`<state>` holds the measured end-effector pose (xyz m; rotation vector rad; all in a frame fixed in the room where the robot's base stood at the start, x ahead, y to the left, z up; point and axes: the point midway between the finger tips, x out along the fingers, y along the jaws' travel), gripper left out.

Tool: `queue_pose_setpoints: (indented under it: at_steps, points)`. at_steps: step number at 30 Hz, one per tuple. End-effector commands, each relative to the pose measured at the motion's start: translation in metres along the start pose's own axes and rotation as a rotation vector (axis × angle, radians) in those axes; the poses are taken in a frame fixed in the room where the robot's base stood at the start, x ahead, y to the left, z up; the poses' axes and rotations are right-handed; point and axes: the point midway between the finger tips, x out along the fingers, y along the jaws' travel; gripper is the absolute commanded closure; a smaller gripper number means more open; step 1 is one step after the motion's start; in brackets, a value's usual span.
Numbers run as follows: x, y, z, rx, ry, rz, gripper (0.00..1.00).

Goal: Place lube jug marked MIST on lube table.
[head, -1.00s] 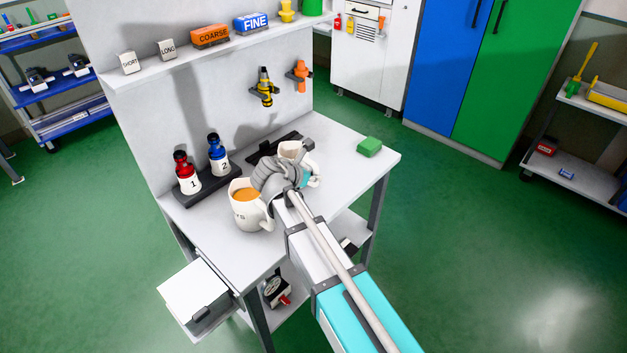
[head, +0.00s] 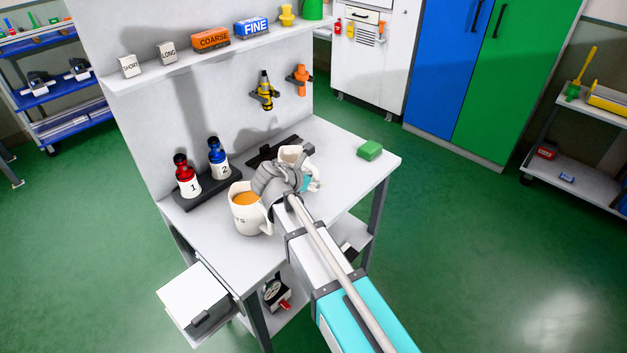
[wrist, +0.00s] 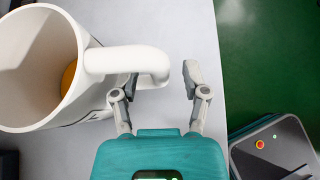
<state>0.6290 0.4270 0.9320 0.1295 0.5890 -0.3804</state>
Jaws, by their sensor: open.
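A white jug (head: 245,220) with orange liquid stands at the table's left front. Its marking is partly hidden; the visible end reads like "YS". A second pale jug (head: 291,154) shows behind my wrist, its marking and most of its body hidden. No MIST marking is readable. In the wrist view, a white jug (wrist: 32,75) with orange liquid fills the left side, its handle (wrist: 125,62) pointing right. My gripper (wrist: 163,80) is open, with the handle's end between its fingers in the picture. The left fingertip is partly covered by the handle. I cannot tell whether they touch.
A back panel with a shelf (head: 200,57) rises behind. The table's right part is mostly clear.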

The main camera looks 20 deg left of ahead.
Motion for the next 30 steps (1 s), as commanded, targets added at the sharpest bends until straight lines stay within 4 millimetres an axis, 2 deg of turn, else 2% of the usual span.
queue_pose_setpoints:
  at_steps: [7,11,30]
  points:
    - [-0.003,0.000,0.003,0.000,0.000,0.000,0.41]
    - [-0.013,0.000,0.004,0.000,0.000,0.000,0.41]
    - [-0.099,0.000,0.005,0.000,0.000,0.001,0.41]
